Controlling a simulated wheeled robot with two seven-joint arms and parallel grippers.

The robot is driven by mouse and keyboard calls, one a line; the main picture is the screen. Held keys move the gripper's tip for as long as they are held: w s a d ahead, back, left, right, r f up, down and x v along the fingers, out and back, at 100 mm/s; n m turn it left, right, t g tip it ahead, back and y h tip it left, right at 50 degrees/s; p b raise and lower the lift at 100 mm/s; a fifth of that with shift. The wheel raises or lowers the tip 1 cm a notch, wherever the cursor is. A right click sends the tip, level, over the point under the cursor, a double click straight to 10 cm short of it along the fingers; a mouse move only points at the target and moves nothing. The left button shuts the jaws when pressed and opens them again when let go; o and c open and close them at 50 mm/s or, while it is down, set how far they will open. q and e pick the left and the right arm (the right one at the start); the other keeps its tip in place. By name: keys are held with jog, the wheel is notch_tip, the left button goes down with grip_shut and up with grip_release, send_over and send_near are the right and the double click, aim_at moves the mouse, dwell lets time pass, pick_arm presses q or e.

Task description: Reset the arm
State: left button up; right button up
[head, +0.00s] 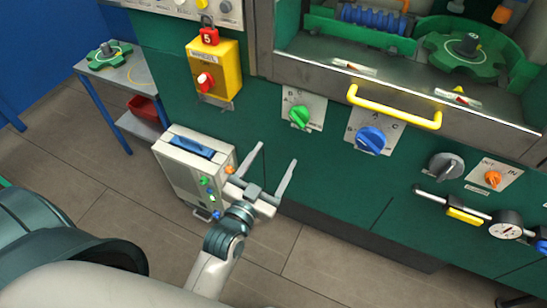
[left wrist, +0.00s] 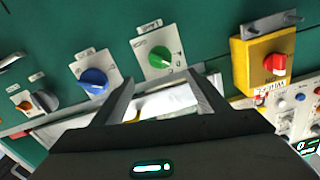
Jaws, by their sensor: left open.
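My left gripper (head: 272,167) is open and empty in the head view, its two fingers spread in front of the green machine panel (head: 330,165). It is beside a pale box (head: 185,178) with a blue handle and coloured buttons. In the left wrist view the open fingers (left wrist: 155,95) frame the lower part of the view, with the green knob (left wrist: 160,57) and the blue knob (left wrist: 93,80) beyond them. No contact with either knob shows. My right gripper is not in view. No amber bottle shows.
A yellow switch box (head: 217,70) with a red knob and a red padlock (head: 208,33) is on the panel. A yellow handle (head: 393,108) sticks out at the right. A small table (head: 95,75) with a green wheel (head: 108,54) stands at the left. Open floor (head: 100,180) lies in front.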

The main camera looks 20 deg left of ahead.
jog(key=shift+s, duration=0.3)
pick_arm(q)
notch_tip(320, 180, down, 21)
jog(key=s+d+g, duration=0.2)
jog(key=d+g, duration=0.1)
jog(key=g, duration=0.1)
jog(key=s+f+g+h, duration=0.15)
jog(key=s+f, duration=0.25)
jog(key=f, duration=0.6)
jog(key=s+f+g+y, duration=0.1)
jog(key=s+f+g, duration=0.3)
jog(key=f, duration=0.5)
jog(key=s+a+f+g, duration=0.3)
jog(key=s+f, duration=0.7)
jog(key=s, duration=0.5)
jog(key=s+a+f+g, duration=0.4)
jog(key=s+f, duration=0.6)
jog(key=s, duration=0.5)
jog(key=shift+s+a+f+y, duration=0.3)
jog(key=shift+s+a+y, duration=0.15)
jog(key=shift+a, duration=0.1)
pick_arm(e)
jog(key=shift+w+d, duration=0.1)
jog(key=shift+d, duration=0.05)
